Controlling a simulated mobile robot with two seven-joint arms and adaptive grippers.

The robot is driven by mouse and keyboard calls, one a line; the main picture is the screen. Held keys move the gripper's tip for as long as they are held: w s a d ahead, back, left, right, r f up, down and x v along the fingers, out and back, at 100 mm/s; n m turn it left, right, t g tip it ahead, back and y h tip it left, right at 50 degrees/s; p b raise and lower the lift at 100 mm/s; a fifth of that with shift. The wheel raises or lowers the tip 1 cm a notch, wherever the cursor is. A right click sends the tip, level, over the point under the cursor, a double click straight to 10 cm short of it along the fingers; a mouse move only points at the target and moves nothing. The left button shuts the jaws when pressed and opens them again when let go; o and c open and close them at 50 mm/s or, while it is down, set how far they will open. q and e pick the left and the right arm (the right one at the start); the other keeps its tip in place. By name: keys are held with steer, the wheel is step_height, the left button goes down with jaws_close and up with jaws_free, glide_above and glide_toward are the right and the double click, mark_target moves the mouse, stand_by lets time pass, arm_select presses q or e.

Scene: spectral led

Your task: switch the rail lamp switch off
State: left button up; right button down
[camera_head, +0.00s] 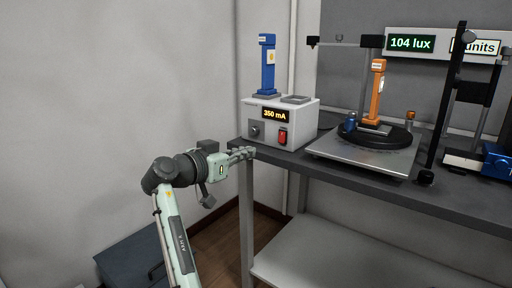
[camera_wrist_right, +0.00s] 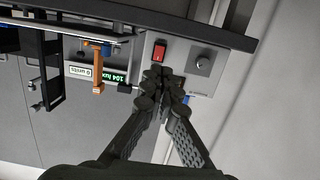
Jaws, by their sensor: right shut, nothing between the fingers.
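A red rocker switch (camera_head: 282,137) sits on the front face of a light grey power box (camera_head: 305,122), below a display reading 350 mA. The red switch (camera_wrist_right: 158,51) also shows in the right wrist view, just beyond the fingertips. I cannot tell which way it is pressed. My right gripper (camera_head: 250,152) is shut and empty, in front of the box and to the lower left of the switch. In the wrist view its fingertips (camera_wrist_right: 164,76) are together, and I see no clear contact with the switch. My left gripper is not in view.
A dark knob (camera_head: 254,132) is left of the switch. A blue stand (camera_head: 267,64) rises from the box. A metal platform (camera_head: 360,157) carries a black turntable and an orange post (camera_head: 377,95). A display (camera_head: 410,43) reads 104 lux. The bench edge (camera_head: 330,173) runs below.

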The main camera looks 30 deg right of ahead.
glide_toward(284, 143)
steer(key=x, duration=0.2)
steer(key=p+x, duration=0.1)
steer(key=x, duration=0.2)
steer(key=shift+w+d+f, duration=0.1)
steer(key=shift+w+d, duration=0.05)
steer(key=shift+w, duration=0.2)
steer(key=shift+w+d+f+p, duration=0.1)
steer(key=shift+w+d+p, duration=0.2)
steer(key=shift+d, duration=0.2)
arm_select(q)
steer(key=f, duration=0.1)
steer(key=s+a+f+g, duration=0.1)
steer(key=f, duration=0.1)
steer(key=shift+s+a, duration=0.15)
arm_select(e)
steer(key=shift+f, duration=0.1)
